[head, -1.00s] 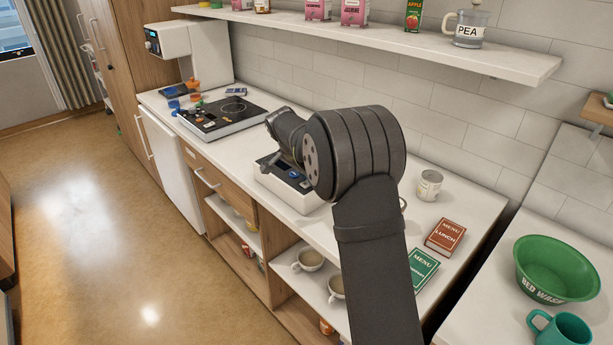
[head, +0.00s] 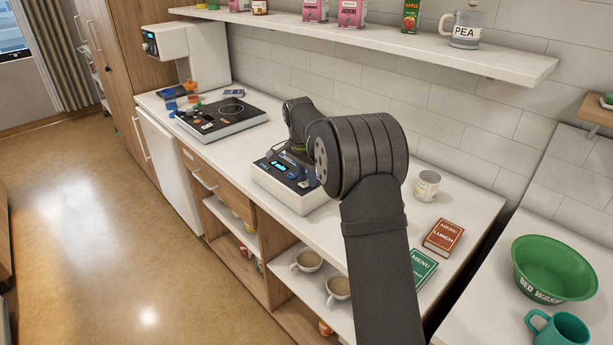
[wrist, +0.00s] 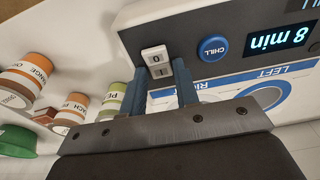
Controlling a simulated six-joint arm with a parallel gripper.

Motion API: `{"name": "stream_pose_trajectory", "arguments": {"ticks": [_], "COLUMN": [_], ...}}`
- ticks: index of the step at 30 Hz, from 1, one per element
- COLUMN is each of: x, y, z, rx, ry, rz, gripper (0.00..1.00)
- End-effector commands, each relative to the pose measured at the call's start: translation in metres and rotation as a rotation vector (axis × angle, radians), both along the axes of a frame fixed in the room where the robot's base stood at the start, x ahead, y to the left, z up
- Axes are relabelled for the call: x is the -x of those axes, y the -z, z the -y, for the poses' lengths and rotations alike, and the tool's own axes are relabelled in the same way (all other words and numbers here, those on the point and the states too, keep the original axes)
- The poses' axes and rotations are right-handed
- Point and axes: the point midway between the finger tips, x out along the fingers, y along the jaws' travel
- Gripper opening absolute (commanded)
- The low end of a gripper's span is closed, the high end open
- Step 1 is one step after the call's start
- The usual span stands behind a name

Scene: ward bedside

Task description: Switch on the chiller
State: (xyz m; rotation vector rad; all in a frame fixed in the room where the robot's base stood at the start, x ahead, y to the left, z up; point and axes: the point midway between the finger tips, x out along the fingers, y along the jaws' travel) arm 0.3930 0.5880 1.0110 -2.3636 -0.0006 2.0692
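The chiller (head: 268,181) is a white box with a dark control panel on the counter. In the wrist view its panel (wrist: 190,25) appears upside down, with a small white rocker switch (wrist: 156,61) marked 0 and I, a blue CHILL button (wrist: 213,48) and a lit display (wrist: 282,40) reading 8 min. My gripper (wrist: 161,85) is open, its two blue fingers apart with a gap between them. The fingertips are by the switch, one on each side in the picture. I cannot tell whether they touch it. In the head view my arm hides part of the chiller.
A black hob-like panel (head: 222,119) lies further along the counter. The shelf (head: 380,38) runs above. Labelled tubs (wrist: 70,110) show in the wrist view.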

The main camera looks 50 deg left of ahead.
Motion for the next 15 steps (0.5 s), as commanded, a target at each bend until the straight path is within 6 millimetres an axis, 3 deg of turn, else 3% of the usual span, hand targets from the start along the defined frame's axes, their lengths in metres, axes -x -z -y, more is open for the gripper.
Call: {"name": "stream_pose_trajectory", "arguments": {"ticks": [2, 11, 15], "x": [0.000, 0.000, 0.002], "y": [0.000, -0.001, -0.012], "z": [0.000, 0.000, 0.000], "rx": [0.000, 0.000, -0.001], "ry": [0.000, 0.000, 0.000], "rz": [0.001, 0.001, 0.002], "gripper": [0.45, 0.45, 0.45]}}
